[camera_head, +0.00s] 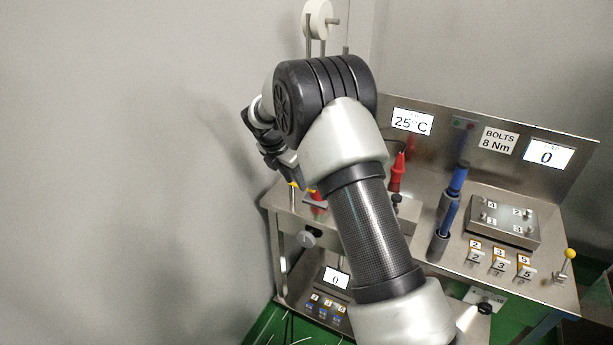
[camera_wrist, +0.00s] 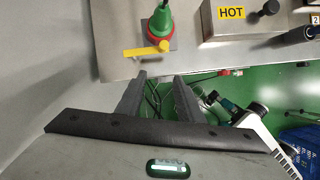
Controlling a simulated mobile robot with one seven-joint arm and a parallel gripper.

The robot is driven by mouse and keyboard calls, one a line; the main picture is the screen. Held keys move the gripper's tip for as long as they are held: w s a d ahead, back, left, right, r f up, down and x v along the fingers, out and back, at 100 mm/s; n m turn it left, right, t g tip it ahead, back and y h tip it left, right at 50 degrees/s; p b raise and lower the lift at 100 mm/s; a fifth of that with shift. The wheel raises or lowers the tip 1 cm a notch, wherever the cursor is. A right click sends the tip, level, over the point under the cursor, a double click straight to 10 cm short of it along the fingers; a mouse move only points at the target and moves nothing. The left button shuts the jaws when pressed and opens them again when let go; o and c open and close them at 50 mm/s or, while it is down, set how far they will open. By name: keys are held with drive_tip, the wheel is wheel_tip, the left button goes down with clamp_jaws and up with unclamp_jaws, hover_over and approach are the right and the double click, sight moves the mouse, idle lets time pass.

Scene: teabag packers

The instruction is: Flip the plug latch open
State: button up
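In the wrist view the plug (camera_wrist: 161,22) is green with a red collar and sits at the metal bench's edge. The yellow latch (camera_wrist: 140,52) is a flat bar beside the collar, with a rounded yellow end at the plug and its long part pointing left. My gripper (camera_wrist: 160,76) is open, with nothing between its two dark fingers. Its fingertips lie just below the latch in the picture, apart from it as far as I can tell. In the head view my gripper (camera_head: 284,165) is near the bench's left end, and my arm hides much of that area.
A metal box with a yellow HOT label (camera_wrist: 231,13) stands right of the plug. A red-handled tool (camera_head: 397,172) and blue-handled tools (camera_head: 457,180) stand further right on the bench. A grey wall (camera_head: 150,170) is close on the left. Green floor (camera_wrist: 255,85) shows below the bench edge.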

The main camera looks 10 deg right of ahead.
drive_tip(key=s+a, duration=0.4)
drive_tip(key=a, duration=0.1)
drive_tip(key=shift+s+a, duration=0.25)
drive_tip(key=shift+s, duration=0.1)
drive_tip(key=shift+c, duration=0.3)
